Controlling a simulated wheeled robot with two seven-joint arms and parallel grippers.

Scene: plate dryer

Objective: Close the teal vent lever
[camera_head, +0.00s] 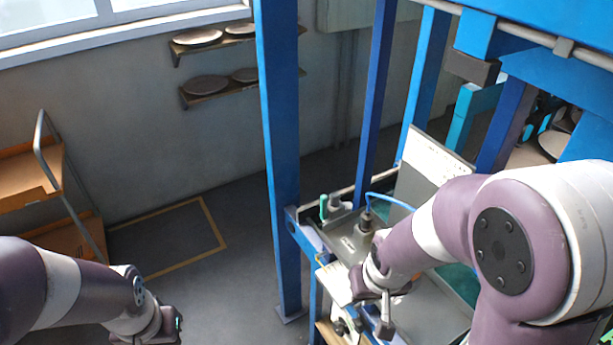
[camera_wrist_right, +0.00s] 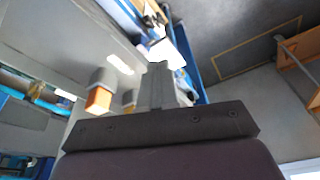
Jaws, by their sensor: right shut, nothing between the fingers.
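A small upright teal-green handle (camera_head: 323,207) stands at the back left of the grey machine bench in the head view; I cannot tell for certain that it is the vent lever. My right gripper (camera_head: 385,328) is low over the front of the bench, apart from this handle and nearer to me. Its fingers (camera_wrist_right: 157,72) are together and empty in the wrist view. I cannot make out the teal handle in the wrist view. My left gripper (camera_head: 177,322) hangs at the lower left over the floor, far from the bench; its fingers are too small to read.
A blue post (camera_head: 281,150) rises left of the bench. A grey upright panel (camera_head: 418,180) and a grey knob-like fitting (camera_head: 365,221) are behind my right arm. A block with an orange face (camera_wrist_right: 98,98) is beside my right fingers. A cart (camera_head: 28,175) stands left; floor between is clear.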

